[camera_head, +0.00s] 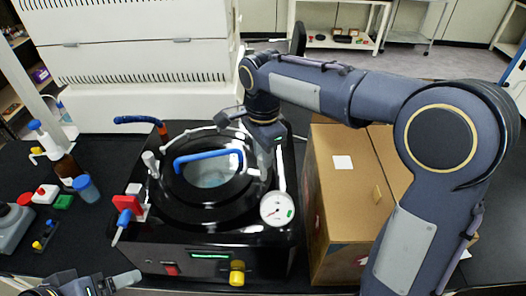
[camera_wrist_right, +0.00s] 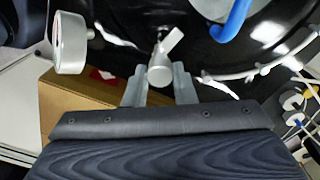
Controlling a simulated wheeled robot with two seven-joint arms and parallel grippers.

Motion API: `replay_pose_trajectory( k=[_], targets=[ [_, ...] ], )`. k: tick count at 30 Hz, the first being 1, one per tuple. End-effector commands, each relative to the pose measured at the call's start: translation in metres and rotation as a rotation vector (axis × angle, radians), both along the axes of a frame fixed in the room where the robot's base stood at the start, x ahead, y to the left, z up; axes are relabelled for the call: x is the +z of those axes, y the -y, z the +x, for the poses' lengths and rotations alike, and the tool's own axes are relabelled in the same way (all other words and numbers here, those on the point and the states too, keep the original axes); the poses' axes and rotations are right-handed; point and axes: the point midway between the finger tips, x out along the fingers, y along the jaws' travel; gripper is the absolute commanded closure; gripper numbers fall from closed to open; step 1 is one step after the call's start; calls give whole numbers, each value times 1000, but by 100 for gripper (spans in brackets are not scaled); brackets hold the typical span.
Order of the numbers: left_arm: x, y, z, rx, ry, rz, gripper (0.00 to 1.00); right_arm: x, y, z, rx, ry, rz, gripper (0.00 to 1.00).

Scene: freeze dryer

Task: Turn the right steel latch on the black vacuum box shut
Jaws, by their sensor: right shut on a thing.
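The black vacuum box (camera_head: 225,240) stands on the dark bench, with a round lid and a blue handle (camera_head: 207,157) on top. My right gripper (camera_head: 262,138) reaches over the lid's back right side. In the right wrist view its two fingers stand on either side of the right steel latch (camera_wrist_right: 160,72) and are shut on it; the latch's short lever points up and slightly right. In the head view my gripper largely hides this latch. A left steel latch (camera_head: 150,160) shows at the lid's left. My left gripper (camera_head: 115,282) is partly visible at the bottom left, apart from the box.
A pressure gauge (camera_head: 277,209) sits at the box's front right; it also shows in the wrist view (camera_wrist_right: 70,42). A cardboard box (camera_head: 345,200) stands close on the right, under my right arm. Bottles and small coloured items (camera_head: 62,202) lie left. A white machine (camera_head: 140,90) stands behind.

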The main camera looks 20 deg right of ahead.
Motion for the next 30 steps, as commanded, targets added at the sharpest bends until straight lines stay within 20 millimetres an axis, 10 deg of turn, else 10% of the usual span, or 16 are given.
replay_pose_trajectory(
  k=[7, 8, 12, 23, 30],
  targets=[
    [0, 0, 0, 0, 0, 0, 20, 1, 0, 1, -3, 4, 1, 99],
    [0, 0, 0, 0, 0, 0, 20, 1, 0, 1, -3, 4, 1, 74],
    [0, 0, 0, 0, 0, 0, 20, 1, 0, 1, -2, 3, 1, 55],
    [-1, 0, 0, 0, 0, 0, 20, 5, 0, 1, 0, 3, 2, 55],
    [-6, 0, 0, 0, 0, 0, 20, 43, 0, 1, -1, 6, 3, 55]
  ],
)
